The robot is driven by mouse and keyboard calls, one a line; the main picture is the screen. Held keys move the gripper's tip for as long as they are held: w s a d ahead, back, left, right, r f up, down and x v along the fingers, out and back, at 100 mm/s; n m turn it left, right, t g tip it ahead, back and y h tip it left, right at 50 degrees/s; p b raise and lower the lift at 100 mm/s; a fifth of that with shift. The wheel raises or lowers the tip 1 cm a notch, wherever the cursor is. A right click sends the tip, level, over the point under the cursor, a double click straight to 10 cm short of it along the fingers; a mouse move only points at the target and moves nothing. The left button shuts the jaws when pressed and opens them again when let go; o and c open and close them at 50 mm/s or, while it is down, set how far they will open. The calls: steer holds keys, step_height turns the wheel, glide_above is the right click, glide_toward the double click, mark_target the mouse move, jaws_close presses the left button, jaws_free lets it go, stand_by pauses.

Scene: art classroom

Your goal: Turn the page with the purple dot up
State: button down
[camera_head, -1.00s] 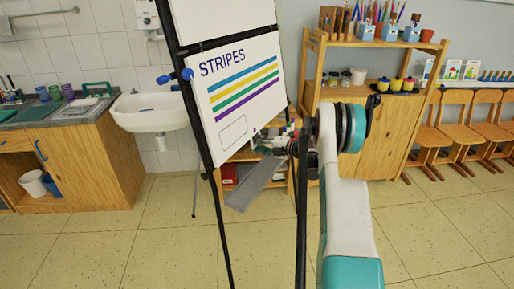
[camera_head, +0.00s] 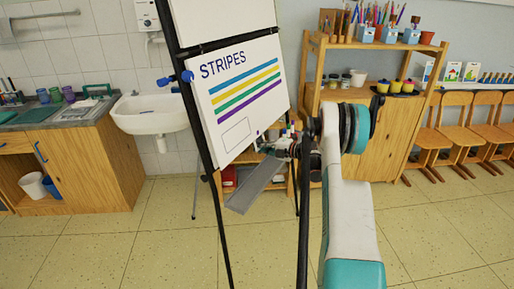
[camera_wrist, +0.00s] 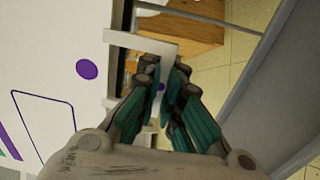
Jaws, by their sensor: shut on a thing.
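The white flip-chart page headed STRIPES (camera_head: 238,98) hangs on a black easel (camera_head: 196,125), with blue, yellow, green and purple stripes and an outlined box. The purple dot (camera_wrist: 87,69) shows on the page in the wrist view, left of my gripper (camera_wrist: 162,98). A pale tab (camera_wrist: 145,43) sticks out from the page edge and reaches between my fingers. My gripper is shut on this tab; its gripped end is partly hidden. A smaller purple spot shows between the fingers. In the head view my gripper is at the page's lower right, partly hidden by my arm.
A grey easel tray (camera_head: 255,187) slants just below the page, close to my gripper. A wooden shelf unit (camera_head: 375,125) stands behind my arm. A sink (camera_head: 150,113) and wooden cabinet (camera_head: 85,165) are at left. Floor in front is clear.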

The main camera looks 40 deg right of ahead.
steer(key=r+v, duration=0.1)
steer(key=v, duration=0.6)
steer(key=shift+s, duration=0.25)
steer(key=shift+d, duration=0.1)
steer(key=s+d+r+p, duration=0.1)
steer(key=s+d+r, duration=0.2)
steer(key=s, duration=0.4)
steer(key=shift+s+r, duration=0.4)
steer(key=shift+r, duration=0.35)
steer(key=shift+d, duration=0.1)
stand_by(0.3)
steer(key=shift+s, duration=0.1)
steer(key=s+d+r+p, duration=0.2)
steer(key=s+r, duration=0.4)
steer(key=shift+s+d+p, duration=0.35)
steer(key=shift+d+p, duration=0.05)
stand_by(0.4)
steer(key=shift+r, duration=0.1)
steer(key=shift+r, duration=0.1)
